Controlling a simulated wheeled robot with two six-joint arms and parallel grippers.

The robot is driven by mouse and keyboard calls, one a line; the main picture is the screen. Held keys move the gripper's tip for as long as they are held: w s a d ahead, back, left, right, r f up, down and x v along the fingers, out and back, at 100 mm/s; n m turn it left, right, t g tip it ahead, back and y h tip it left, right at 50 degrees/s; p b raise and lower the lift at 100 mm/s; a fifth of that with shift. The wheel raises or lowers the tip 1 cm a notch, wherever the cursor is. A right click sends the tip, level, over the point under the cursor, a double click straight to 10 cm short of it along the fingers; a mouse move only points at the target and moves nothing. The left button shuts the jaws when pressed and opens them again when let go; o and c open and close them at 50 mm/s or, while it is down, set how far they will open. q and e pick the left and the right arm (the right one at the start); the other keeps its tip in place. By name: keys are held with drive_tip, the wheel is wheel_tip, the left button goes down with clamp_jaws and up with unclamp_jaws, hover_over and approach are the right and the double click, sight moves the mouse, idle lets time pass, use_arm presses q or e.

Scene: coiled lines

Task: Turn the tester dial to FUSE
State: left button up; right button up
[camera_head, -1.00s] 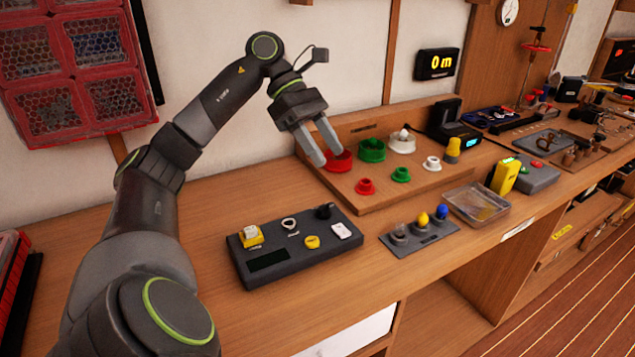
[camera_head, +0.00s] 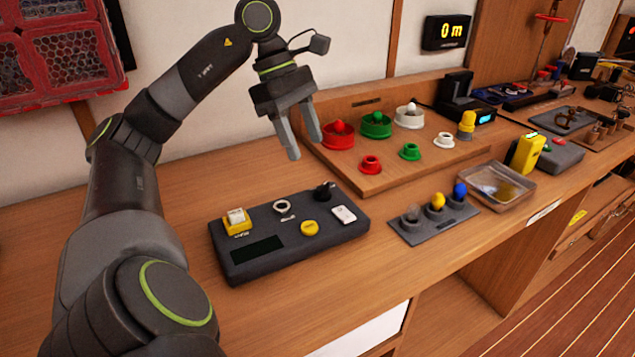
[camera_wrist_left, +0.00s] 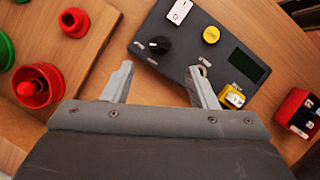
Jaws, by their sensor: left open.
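The tester is a dark grey box (camera_head: 290,255) on the bench in the head view, also in the wrist view (camera_wrist_left: 215,65). Its black knob (camera_head: 324,191), apparently the dial, stands at the back right corner. In the wrist view the black knob (camera_wrist_left: 158,46) carries a pale pointer mark; the lettering near it is too small to read. My left gripper (camera_head: 304,147) is open and empty above and behind the tester. In the wrist view the black knob lies beyond the gap between the fingertips (camera_wrist_left: 159,76), apart from them. My right gripper is not in view.
The tester also has a yellow button (camera_head: 309,228), a white switch (camera_head: 344,214), a metal ring (camera_head: 284,206) and a yellow-based switch (camera_head: 236,218). A wooden board (camera_head: 385,181) with red, green and white pieces stands behind it. A small bulb rack (camera_head: 435,230) is at right.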

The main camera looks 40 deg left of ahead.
sight(321, 186)
use_arm(q)
drive_tip(key=x, duration=0.8)
drive_tip(key=shift+c, duration=0.2)
drive_tip(key=c, duration=0.9)
